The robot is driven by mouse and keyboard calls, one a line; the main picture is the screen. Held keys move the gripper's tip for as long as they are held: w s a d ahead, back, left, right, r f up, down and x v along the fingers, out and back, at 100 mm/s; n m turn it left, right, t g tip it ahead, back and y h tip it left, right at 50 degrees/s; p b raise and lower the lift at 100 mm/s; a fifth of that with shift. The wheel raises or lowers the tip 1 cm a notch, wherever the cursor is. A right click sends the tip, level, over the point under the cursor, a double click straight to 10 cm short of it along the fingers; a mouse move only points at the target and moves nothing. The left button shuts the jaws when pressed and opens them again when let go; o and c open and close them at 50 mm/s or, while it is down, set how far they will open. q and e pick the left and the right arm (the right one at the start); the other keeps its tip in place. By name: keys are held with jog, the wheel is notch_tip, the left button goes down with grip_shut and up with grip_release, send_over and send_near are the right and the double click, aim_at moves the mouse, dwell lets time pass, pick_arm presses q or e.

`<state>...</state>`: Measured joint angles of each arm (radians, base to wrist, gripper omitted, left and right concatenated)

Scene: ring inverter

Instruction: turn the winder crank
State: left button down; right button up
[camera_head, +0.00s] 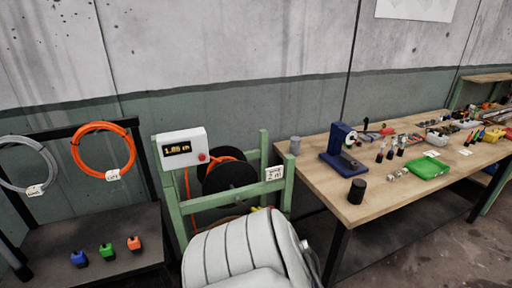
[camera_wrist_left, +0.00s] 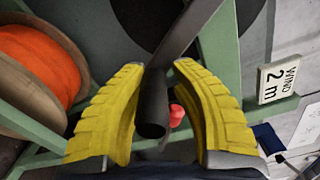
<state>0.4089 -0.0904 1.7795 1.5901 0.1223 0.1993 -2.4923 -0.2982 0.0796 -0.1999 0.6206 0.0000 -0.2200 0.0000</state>
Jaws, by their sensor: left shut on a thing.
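The winder is a green frame (camera_head: 264,163) with a dark reel (camera_head: 229,184) and orange cable on it. In the left wrist view the winder crank shows as a flat dark arm (camera_wrist_left: 190,28) with a black cylindrical handle (camera_wrist_left: 152,118). My left gripper (camera_wrist_left: 160,78) has its yellow fingers on either side of this handle and is shut on it. In the head view my white left arm covers the crank and nearly all of the gripper. The display box (camera_head: 183,148) shows about 1.8 m, last digit unclear. My right gripper is not in view.
A tag (camera_head: 274,173) reading "WIND 2 m" in the wrist view hangs on the frame. An orange spool (camera_wrist_left: 38,70) sits close by. At left are an orange coil (camera_head: 78,144) and small coloured blocks; at right a wooden workbench (camera_head: 385,203) carries tools.

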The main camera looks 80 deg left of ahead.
pick_arm(q)
jog(key=shift+s, duration=0.65)
jog(key=c, duration=1.5)
grip_release()
jog(key=shift+s, duration=0.1)
jog(key=o, duration=0.3)
jog(key=shift+s, duration=0.15)
jog(key=shift+w+d+f, duration=0.1)
jog(key=shift+w+d, duration=0.1)
jog(key=shift+w, duration=0.15)
jog(key=v, duration=0.7)
jog(key=shift+s, duration=0.1)
